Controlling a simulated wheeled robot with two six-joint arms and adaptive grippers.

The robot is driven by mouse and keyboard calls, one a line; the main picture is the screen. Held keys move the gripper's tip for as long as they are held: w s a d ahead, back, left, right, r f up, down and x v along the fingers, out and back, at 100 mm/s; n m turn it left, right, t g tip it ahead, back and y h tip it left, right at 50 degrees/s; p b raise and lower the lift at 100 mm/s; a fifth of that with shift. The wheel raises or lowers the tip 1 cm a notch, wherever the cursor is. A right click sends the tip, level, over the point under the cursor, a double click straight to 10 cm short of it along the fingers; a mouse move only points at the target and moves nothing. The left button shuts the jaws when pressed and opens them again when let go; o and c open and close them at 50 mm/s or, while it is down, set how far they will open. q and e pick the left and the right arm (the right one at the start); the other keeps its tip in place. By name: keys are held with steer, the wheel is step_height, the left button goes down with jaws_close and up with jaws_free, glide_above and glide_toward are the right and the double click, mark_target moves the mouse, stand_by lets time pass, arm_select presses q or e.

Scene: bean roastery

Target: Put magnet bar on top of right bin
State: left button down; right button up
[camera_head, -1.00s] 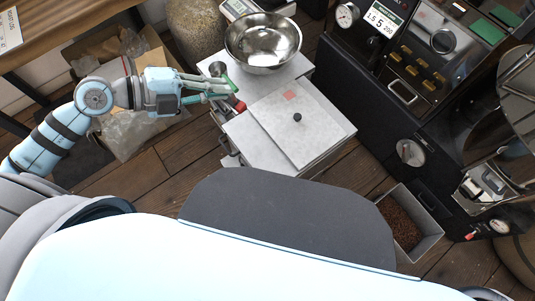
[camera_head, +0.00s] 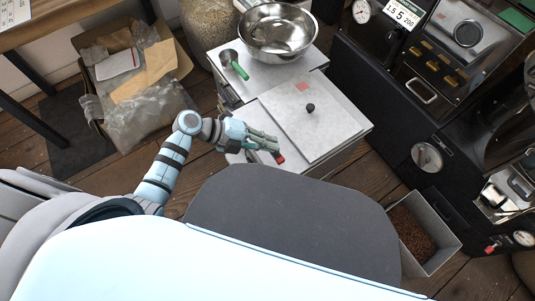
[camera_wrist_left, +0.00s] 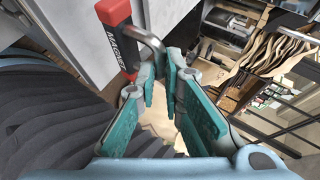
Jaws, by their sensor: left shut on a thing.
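The right bin (camera_head: 324,134) has a flat pale lid with a black knob and a small red label. My right gripper is out of view.
A metal bowl (camera_head: 279,30) and a green-handled scoop (camera_head: 235,66) stand on the pale surface behind the right bin. A dark roasting machine (camera_head: 385,105) is to the right, with a tray of brown beans (camera_head: 434,255) below it. A box of bags lies at left. The lid is bare around its knob.

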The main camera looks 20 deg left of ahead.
arm_select(q)
step_height(320, 180, down, 4)
steer(key=shift+r+b, duration=0.2)
steer(key=shift+b, duration=0.65)
steer(key=shift+f, duration=0.35)
steer(key=shift+r, duration=0.2)
steer(key=shift+f, duration=0.1)
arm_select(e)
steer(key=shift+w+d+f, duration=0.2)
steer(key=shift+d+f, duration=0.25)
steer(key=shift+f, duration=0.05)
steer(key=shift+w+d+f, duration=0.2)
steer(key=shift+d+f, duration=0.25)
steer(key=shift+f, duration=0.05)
arm_select(q)
steer(key=c, duration=1.7)
jaws_free()
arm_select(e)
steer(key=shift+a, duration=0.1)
